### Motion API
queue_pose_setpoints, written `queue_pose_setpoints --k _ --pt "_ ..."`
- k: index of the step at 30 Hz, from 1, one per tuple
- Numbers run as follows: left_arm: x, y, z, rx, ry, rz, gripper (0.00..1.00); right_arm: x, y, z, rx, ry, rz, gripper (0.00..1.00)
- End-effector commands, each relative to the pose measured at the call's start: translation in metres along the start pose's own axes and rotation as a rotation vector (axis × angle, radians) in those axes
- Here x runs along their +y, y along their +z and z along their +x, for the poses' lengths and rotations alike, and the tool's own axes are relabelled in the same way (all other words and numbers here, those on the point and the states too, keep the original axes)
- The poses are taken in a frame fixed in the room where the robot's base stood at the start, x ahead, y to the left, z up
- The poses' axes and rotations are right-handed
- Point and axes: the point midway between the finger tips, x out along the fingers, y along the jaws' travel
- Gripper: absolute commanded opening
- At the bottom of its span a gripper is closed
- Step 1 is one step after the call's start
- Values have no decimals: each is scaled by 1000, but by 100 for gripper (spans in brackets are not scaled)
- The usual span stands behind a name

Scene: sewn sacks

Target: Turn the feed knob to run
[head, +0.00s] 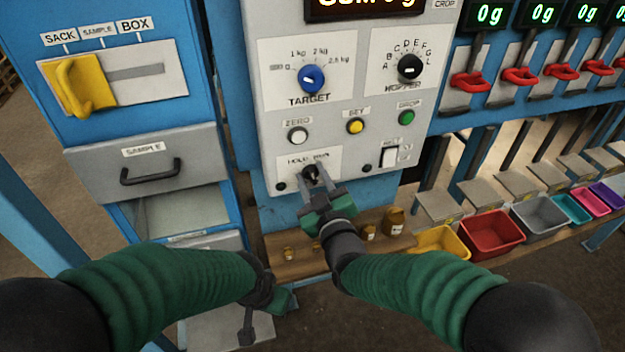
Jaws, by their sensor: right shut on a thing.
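The feed knob (311,173) is a small black knob at the bottom of the grey control panel (345,110), under a label reading HOLD and RUN. My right gripper (313,182) reaches up to it with its fingers on either side and is shut on it. The fingers partly cover the knob and its label, so I cannot tell which way its pointer faces. My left gripper (262,318) hangs low, in front of the cabinet and apart from the panel. Its fingers are small and dark, and I cannot tell whether they are open.
A rocker switch (389,157) is to the right. Small brown weights (394,221) stand on a wooden shelf (290,270) below. Coloured bins (490,235) line the right.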

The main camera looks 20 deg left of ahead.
Motion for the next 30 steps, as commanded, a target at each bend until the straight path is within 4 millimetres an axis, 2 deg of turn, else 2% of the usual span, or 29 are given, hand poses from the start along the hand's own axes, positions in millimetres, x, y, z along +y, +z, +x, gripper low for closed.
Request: queue_pose_setpoints --k 1,18,30 --pt "0 2 7 0 0 0 0 -3 10 -1 -14 -5 29 0" --pt "0 12 52 0 0 0 0 -1 12 -1 -16 -3 536 0" --pt "0 17 73 0 0 0 0 2 12 -1 -17 -1 844 0"
